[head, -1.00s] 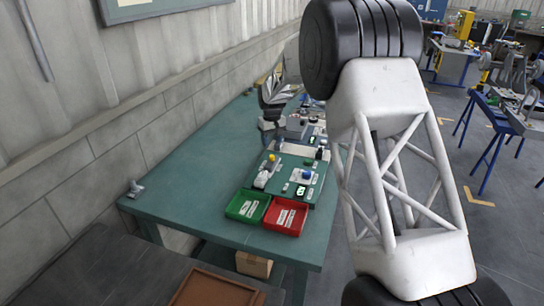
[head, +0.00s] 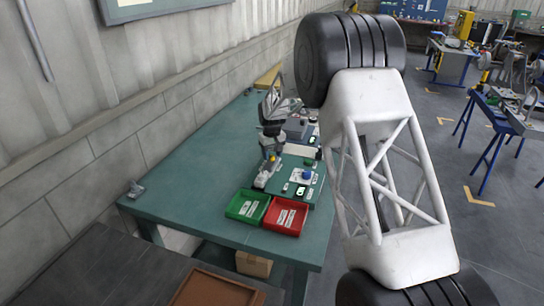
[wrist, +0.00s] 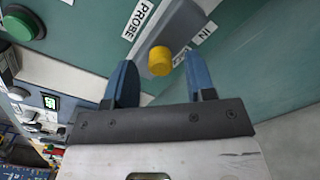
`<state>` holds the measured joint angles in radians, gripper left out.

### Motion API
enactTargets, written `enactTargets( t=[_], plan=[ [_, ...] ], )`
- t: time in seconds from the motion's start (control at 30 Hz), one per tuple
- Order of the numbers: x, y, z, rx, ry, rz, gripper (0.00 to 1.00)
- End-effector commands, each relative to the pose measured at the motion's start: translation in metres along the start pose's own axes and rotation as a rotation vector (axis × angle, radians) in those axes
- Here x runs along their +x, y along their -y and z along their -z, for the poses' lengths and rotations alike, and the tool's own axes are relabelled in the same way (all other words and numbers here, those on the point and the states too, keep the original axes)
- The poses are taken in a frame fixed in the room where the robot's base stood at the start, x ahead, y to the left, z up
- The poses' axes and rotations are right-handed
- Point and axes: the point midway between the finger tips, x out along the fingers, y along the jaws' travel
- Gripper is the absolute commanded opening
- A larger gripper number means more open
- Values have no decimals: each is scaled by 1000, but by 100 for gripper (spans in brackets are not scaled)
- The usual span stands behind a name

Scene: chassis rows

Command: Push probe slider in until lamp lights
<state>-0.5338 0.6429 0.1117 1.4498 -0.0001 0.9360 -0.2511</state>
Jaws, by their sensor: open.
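In the wrist view the slider's yellow knob (wrist: 160,61) stands on a grey raised housing (wrist: 176,30) between the labels PROBE and IN. My gripper (wrist: 157,72) is open, with one blue finger on either side of the knob in the picture. Gaps show on both sides; I cannot tell whether the fingertips are down at knob height. In the head view my gripper (head: 270,150) is over the left part of the nearest teal chassis (head: 290,164) and hides the knob. I cannot identify the probe's lamp.
A green bin (head: 247,206) and a red bin (head: 285,215) stand in front of the chassis on the teal bench (head: 185,185). A blue knob (head: 308,175) is on its right part. A round green button (wrist: 20,24) shows in the wrist view. More chassis stand behind.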

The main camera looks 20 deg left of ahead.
Motion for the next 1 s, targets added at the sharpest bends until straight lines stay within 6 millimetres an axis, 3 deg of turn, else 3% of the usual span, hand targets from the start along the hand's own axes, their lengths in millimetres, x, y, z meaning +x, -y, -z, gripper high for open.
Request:
enactTargets(
  t=[0.47,0.8,1.0],
  plan=[
    [11,0,0,0,1,0,50],
    [11,0,0,0,1,0,0],
    [11,0,-1,0,1,0,0]
  ],
)
